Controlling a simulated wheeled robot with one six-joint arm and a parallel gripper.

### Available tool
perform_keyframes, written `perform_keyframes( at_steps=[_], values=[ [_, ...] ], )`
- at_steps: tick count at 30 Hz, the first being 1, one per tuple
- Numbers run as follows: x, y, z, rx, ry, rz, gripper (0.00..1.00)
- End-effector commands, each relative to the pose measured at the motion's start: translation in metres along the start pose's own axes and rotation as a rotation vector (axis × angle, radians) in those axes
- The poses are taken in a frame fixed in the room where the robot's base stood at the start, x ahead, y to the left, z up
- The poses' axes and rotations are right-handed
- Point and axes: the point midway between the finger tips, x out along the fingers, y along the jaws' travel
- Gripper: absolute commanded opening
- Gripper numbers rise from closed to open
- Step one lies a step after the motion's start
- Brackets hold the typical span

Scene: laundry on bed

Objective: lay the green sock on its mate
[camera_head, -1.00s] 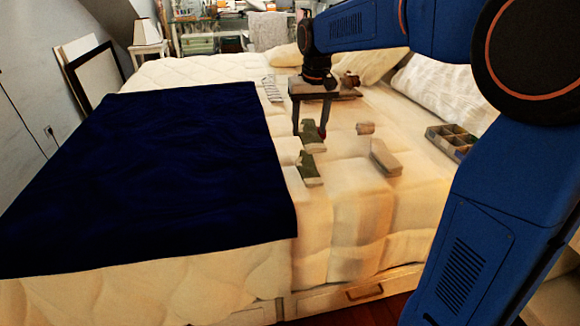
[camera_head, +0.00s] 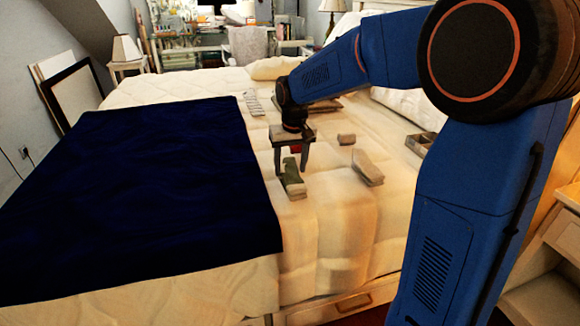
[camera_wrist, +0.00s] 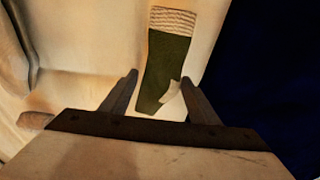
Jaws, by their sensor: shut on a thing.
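A green sock (camera_head: 292,178) with a pale cuff shows under my gripper on the cream bed, just right of the navy cover. In the wrist view a green sock (camera_wrist: 166,55) with a striped cream cuff and a pale heel patch runs up from between the two fingers. My gripper (camera_head: 291,166) points down over the sock and is shut on a green sock, its fingers (camera_wrist: 159,92) on either side. Only one green sock can be made out in each view now. I cannot tell held sock and mate apart, or whether they touch.
The navy cover (camera_head: 140,200) fills the bed's left. A grey-beige folded item (camera_head: 368,167) and a small brown one (camera_head: 346,139) lie right of the gripper. A divided box (camera_head: 420,143) is farther right. A striped item (camera_head: 254,102) lies behind. The bed's near part is clear.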

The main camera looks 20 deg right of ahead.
Motion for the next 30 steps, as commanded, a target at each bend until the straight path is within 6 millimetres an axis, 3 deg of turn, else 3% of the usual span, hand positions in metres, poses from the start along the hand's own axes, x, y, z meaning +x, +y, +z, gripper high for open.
perform_keyframes(
  at_steps=[7,8,9,10,22,30],
  values=[
    [0.003,0.000,0.001,0.000,-0.001,0.000,0.34],
    [0.003,0.000,0.000,0.000,0.000,0.000,0.62],
    [0.003,0.000,0.000,0.000,0.000,0.000,0.72],
    [0.003,0.000,0.000,0.000,0.000,0.000,0.74],
    [-0.004,0.000,0.000,0.000,0.002,0.000,0.74],
    [-0.049,0.000,-0.001,0.000,0.004,-0.001,0.74]
  ],
)
